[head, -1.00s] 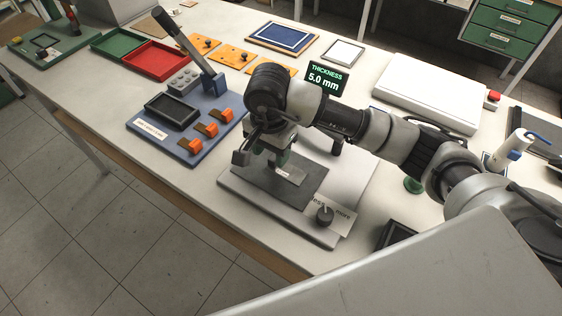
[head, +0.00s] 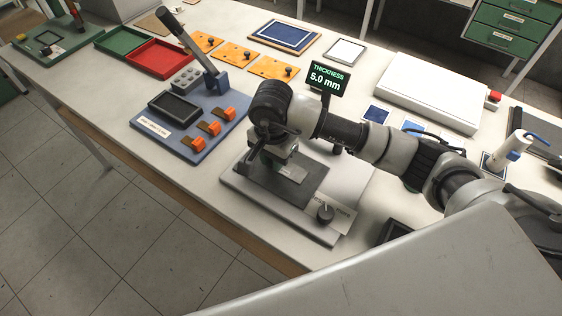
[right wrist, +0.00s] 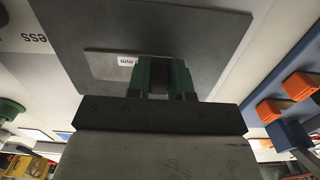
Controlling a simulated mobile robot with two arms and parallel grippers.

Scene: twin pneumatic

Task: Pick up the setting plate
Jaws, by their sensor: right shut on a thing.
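The setting plate is a small light grey plate with a white printed label; it shows in the head view (head: 293,173) and in the right wrist view (right wrist: 103,66). It lies over the dark grey pad (head: 262,178) of the thickness device. My right gripper (right wrist: 163,78) has its green fingers shut on the plate's edge, pointing down at the pad. In the head view the right gripper (head: 279,158) partly covers the plate. I cannot tell whether the plate is clear of the pad. My left gripper is not in view.
The thickness display (head: 325,78) reads 5.0 mm behind the device. A blue lever press base (head: 208,152) with orange clips is to the left. A white flat box (head: 425,92) lies at the back right.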

